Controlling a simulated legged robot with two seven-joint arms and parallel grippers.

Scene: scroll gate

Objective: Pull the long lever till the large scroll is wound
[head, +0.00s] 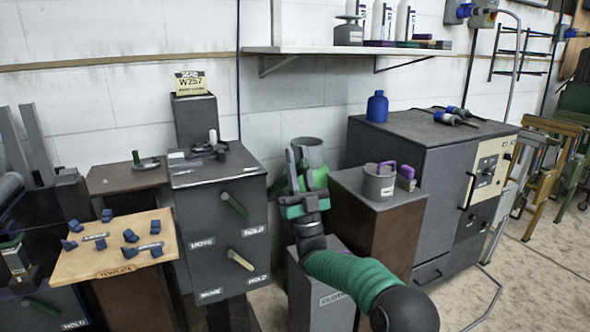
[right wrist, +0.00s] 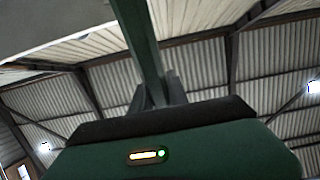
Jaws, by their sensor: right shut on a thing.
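My right gripper (head: 297,155) points up in front of a grey cylinder (head: 308,143) and a green rounded part (head: 319,178). In the right wrist view its fingers (right wrist: 158,88) are shut on a long dark green bar (right wrist: 140,40), which looks like the long lever and runs up out of the picture. In the head view the gripper hides most of the held part. I cannot make out the large scroll for certain. My left gripper does not show.
A dark box (head: 215,240) left of my gripper has a green handle (head: 234,204) and a tan handle (head: 241,260), with MOVE and HOLD labels. A pedestal with a grey mug (head: 379,182) stands close on the right. A wooden board (head: 115,263) holds several blue pieces.

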